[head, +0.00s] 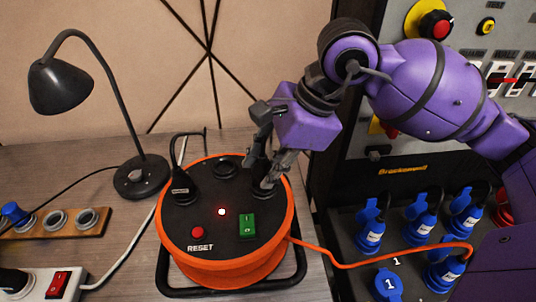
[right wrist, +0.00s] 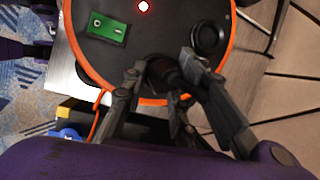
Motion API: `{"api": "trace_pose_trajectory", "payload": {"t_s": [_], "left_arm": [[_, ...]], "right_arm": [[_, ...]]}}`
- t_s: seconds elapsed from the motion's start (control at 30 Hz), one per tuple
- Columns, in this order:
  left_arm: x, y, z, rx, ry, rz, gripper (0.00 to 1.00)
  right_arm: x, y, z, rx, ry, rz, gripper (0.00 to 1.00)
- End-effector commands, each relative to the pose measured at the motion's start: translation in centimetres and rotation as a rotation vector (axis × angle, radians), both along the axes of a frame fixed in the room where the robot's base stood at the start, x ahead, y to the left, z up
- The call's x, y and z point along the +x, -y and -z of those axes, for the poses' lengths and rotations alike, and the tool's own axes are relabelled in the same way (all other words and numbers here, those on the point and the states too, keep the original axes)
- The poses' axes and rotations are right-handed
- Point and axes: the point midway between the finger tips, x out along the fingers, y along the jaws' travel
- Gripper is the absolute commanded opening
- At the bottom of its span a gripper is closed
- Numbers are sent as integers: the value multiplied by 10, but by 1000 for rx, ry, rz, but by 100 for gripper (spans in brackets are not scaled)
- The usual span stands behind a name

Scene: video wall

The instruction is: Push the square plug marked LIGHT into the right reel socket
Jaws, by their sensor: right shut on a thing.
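The orange cable reel (head: 226,262) has a black top with sockets. My right gripper (head: 266,182) reaches down over its right socket, shut on a dark plug (right wrist: 166,75) that stands at that socket. The fingers hide most of the plug, its marking and its seat, so I cannot tell how deep it sits. A black plug with a small pale label (head: 181,188) stands in the left socket; I cannot read the label. The back socket (head: 225,168) is empty, and also shows in the right wrist view (right wrist: 209,38). My left gripper is not in view.
The reel top has a lit red lamp (head: 222,212), a green switch (head: 247,227) and a red RESET button (head: 197,233). A black desk lamp (head: 62,88) stands left. A panel with several blue plugs (head: 421,222) stands right; an orange cable (head: 350,265) runs there.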

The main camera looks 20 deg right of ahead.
Motion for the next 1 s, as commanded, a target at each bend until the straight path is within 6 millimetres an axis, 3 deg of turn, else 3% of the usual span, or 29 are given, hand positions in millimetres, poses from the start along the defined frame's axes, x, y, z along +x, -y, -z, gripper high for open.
{"api": "trace_pose_trajectory", "payload": {"t_s": [0.93, 0.97, 1.0], "left_arm": [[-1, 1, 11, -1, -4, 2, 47], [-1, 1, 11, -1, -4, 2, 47], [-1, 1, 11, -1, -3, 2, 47]], "right_arm": [[0, 0, 15, 0, 0, 0, 0], [0, 0, 15, 0, 0, 0, 28], [0, 0, 14, 0, 1, 0, 33]]}}
